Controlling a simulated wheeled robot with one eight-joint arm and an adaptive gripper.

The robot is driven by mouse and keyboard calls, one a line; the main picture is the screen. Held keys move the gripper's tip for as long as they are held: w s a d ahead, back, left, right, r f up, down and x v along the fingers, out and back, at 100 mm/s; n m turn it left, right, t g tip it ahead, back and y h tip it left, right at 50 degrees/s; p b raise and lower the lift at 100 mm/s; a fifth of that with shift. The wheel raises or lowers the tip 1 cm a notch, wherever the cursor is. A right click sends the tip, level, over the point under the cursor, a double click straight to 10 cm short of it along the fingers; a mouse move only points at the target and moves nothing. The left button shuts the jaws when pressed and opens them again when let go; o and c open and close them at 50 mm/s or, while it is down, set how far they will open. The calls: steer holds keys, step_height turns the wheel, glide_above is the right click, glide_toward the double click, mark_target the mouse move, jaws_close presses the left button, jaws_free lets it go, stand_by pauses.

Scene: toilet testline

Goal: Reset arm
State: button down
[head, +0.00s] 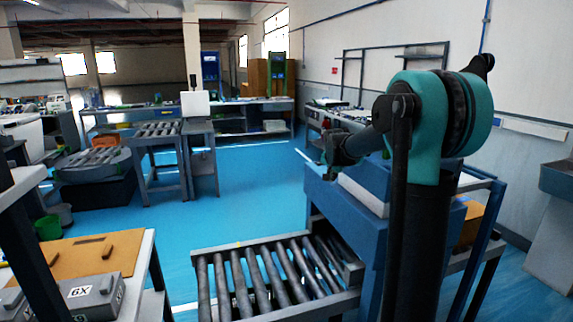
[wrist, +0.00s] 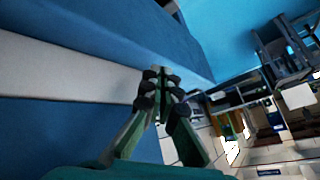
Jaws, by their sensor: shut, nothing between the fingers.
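My gripper shows in the wrist view (wrist: 160,84), its green fingers and dark tips close together with nothing between them. In the head view my arm rises at the right and bends to the left, and its dark wrist end is held in the air in front of the blue machine (head: 335,225). The fingertips are too small and dark to make out there. In the wrist view the blue machine's side with a pale band (wrist: 60,65) fills the left, behind the fingers.
A roller conveyor (head: 270,275) lies front centre, beside the blue machine. A table with a brown board (head: 90,255) and a grey box (head: 95,295) is at lower left. A second roller table (head: 158,130) stands farther back. The blue floor (head: 255,190) between them is clear.

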steer(key=s+f+n+g, duration=0.1)
steer(key=s+f, duration=0.5)
steer(key=s, duration=0.7)
steer(key=s+d+f+n+g, duration=0.1)
steer(key=s+f+n, duration=0.3)
steer(key=s, duration=1)
steer(key=s+f+n+g+y, duration=0.1)
steer(key=s+f+n, duration=0.1)
steer(key=s+f, duration=0.7)
steer(key=s, duration=0.5)
steer(key=shift+d+n+g, duration=0.25)
steer(key=shift+n+g, duration=0.05)
